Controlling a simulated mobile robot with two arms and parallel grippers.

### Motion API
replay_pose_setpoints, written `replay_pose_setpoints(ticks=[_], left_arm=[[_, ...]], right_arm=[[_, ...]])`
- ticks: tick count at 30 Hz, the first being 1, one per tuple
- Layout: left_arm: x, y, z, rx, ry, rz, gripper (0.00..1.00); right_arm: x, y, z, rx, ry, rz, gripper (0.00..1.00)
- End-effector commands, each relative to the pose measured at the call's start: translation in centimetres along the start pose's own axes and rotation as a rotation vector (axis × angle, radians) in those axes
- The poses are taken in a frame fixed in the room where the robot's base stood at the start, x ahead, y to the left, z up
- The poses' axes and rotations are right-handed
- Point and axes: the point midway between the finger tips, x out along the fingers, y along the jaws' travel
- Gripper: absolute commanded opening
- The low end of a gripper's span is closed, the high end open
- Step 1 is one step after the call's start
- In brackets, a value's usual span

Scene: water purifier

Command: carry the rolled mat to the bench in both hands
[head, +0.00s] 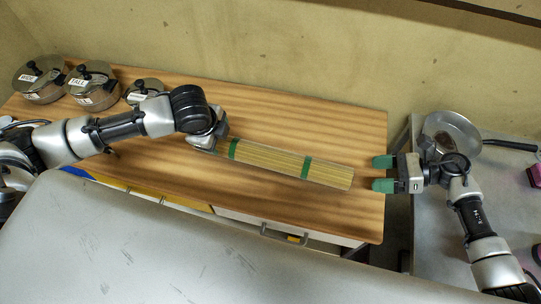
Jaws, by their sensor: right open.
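The rolled mat (270,159) is a long, pale straw-coloured roll with two green bands. It lies on the wooden-topped cabinet (330,124), slanting down to the right. My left gripper (218,143) is at the mat's left end; the wrist hides its fingers, so I cannot tell whether it grips. My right gripper (382,173) has green fingertips spread apart and pointing left. It is empty, a short gap beyond the mat's right end. I cannot tell which surface is the bench.
Several lidded metal pots (93,86) stand at the cabinet's left back. A grey table (425,225) at the right holds a frying pan (452,130) and pink items (535,176). A drawer (285,235) is in the cabinet front. A grey metal surface (180,260) fills the foreground.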

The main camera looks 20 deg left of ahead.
Motion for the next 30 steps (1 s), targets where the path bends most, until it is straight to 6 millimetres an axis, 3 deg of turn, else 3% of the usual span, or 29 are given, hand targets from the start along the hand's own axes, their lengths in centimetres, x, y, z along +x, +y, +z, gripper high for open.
replay_pose_setpoints(ticks=[9,15,29,30], left_arm=[[5.8,0.1,0.0,-0.001,-0.002,0.003,0.72],[8.4,0.1,0.0,0.000,-0.001,0.002,0.72],[9.4,0.1,0.0,0.001,-0.001,0.000,0.72],[9.4,0.1,0.0,0.002,-0.001,0.000,0.65]], right_arm=[[5.9,0.1,0.0,0.002,-0.003,0.003,0.78],[8.4,0.1,0.0,0.001,-0.002,0.002,0.78],[9.4,0.0,0.0,0.001,0.000,0.000,0.78],[9.4,0.0,0.0,0.001,0.000,0.000,0.72]])
